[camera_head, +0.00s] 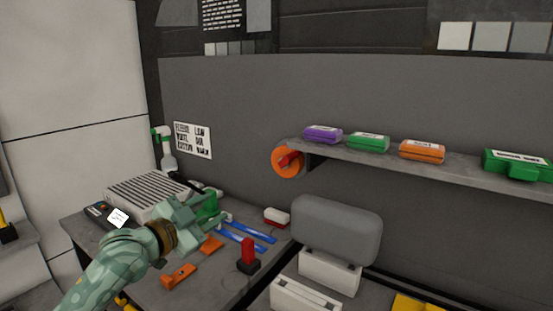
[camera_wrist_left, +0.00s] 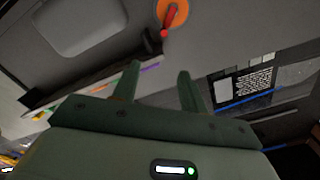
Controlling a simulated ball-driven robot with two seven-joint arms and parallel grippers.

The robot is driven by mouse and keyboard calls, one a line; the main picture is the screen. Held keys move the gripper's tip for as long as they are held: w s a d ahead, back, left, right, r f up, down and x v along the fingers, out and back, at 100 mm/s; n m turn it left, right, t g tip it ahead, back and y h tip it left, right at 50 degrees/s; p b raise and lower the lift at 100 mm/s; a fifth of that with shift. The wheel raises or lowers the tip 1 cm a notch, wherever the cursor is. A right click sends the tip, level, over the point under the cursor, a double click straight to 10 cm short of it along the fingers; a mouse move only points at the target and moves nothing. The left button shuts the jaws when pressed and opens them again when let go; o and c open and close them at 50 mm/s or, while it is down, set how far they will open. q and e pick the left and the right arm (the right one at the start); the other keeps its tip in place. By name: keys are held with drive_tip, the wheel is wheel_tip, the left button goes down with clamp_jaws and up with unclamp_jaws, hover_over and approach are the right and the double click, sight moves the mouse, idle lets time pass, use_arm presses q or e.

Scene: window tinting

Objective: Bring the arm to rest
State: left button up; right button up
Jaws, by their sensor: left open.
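My left arm comes in from the lower left in the head view, patterned in pale green. Its gripper (camera_head: 216,211) is over the workbench, apart from the shelf and wall. In the left wrist view the two dark green fingers of this gripper (camera_wrist_left: 159,78) stand well apart with nothing between them. The gripper is open and empty. It hides part of the bench behind it in the head view. My right gripper is in neither view.
The workbench (camera_head: 207,284) holds a ribbed grey box (camera_head: 150,193), blue strips (camera_head: 240,231), an orange tool (camera_head: 179,276) and a red-handled tool (camera_head: 248,256). A wall shelf (camera_head: 380,160) carries several coloured packs. A grey rounded case (camera_head: 337,230) stands right of the bench.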

use_arm(q)
drive_tip(key=s+f+n+g+y, duration=0.1)
drive_tip(key=s+f+g+y, duration=0.15)
drive_tip(key=s+f, duration=0.55)
drive_tip(key=s+f+n+g+y, duration=0.1)
drive_tip(key=s+f+y, duration=0.3)
drive_tip(key=f, duration=0.7)
drive_tip(key=s+a+f+n+g+y, duration=0.2)
drive_tip(key=s+a+f+y, duration=0.2)
drive_tip(key=s+a, duration=0.55)
drive_tip(key=s+a+f+n+g+y, duration=0.3)
drive_tip(key=s+a+f+y, duration=0.15)
drive_tip(key=s, duration=0.95)
drive_tip(key=s+d+f+g+h, duration=0.1)
drive_tip(key=s+d+f+h, duration=0.15)
drive_tip(key=f, duration=0.95)
drive_tip(key=s+d+f+g+h, duration=0.1)
drive_tip(key=s+f+g, duration=0.15)
drive_tip(key=f, duration=0.95)
drive_tip(key=s+f+n+g+h, duration=0.1)
drive_tip(key=s+f, duration=0.7)
drive_tip(key=s, duration=0.2)
drive_tip(key=s+f+n+g+h, duration=0.1)
drive_tip(key=s+f+n, duration=0.1)
drive_tip(key=s+f, duration=0.6)
drive_tip(key=s, duration=0.2)
drive_tip(key=shift+s+d, duration=0.2)
drive_tip(key=shift+s, duration=0.15)
